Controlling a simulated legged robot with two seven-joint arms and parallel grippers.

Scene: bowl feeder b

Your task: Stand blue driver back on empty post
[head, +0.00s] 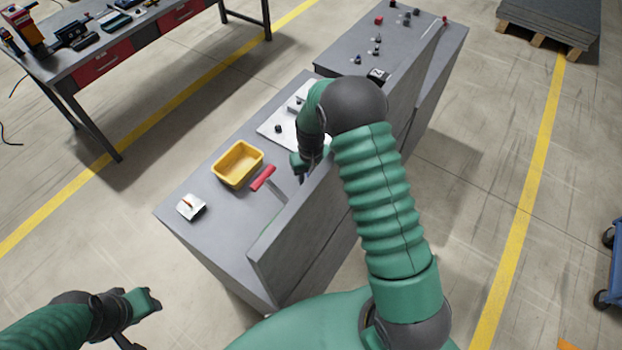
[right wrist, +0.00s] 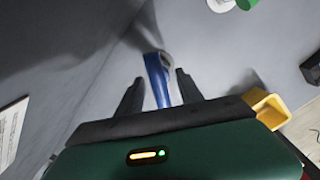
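The blue driver (right wrist: 158,80) lies between the two fingers of my right gripper (right wrist: 160,82) in the right wrist view. The fingers stand apart, with a gap visible on the right side of the blue part. In the head view my right gripper (head: 303,172) is low over the grey bench, and the blue driver is hidden there. My left gripper (head: 143,308) is away from the bench at the lower left, its fingers unclear. I cannot pick out an empty post.
A yellow bin (head: 237,165) stands on the bench (head: 226,235), near a red-handled tool (head: 263,178). A small white block (head: 191,207) is at the near left. A tall grey panel (head: 300,235) edges the bench under my right arm. A white plate (head: 268,131) lies beyond.

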